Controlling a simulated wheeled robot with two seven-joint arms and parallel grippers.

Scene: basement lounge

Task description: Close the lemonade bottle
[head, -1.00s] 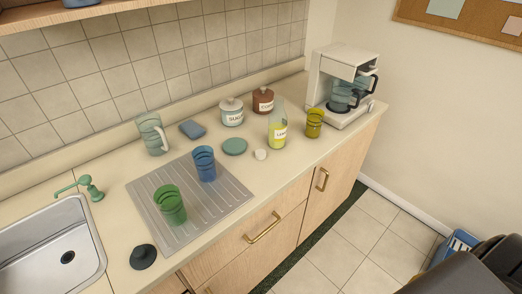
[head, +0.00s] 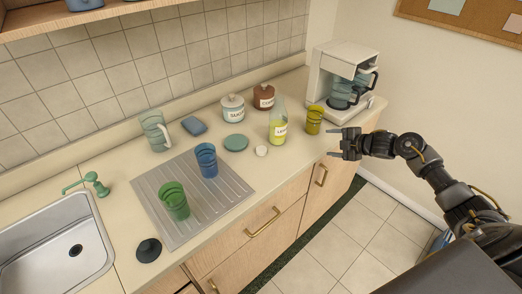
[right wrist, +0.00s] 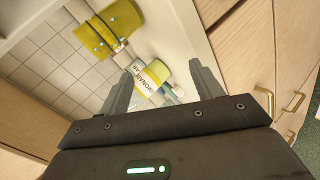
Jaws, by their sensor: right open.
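The lemonade bottle (head: 278,131), clear with pale yellow drink and a white label, stands upright on the counter. Its narrow neck shows no cap. A small round white cap (head: 261,151) lies on the counter in front of it to the left. My right gripper (head: 334,144) is open and empty over the counter's front edge, right of the bottle and apart from it. In the right wrist view the bottle (right wrist: 157,74) shows between and beyond the open fingers (right wrist: 164,66); I cannot clearly pick out the cap there. My left gripper is not in view.
A yellow cup (head: 313,120) stands just right of the bottle, near my right gripper. A coffee maker (head: 335,85) is behind. A sugar jar (head: 233,111), brown jar (head: 264,97) and teal disc (head: 236,142) are nearby. Cups stand on the drainboard (head: 223,199).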

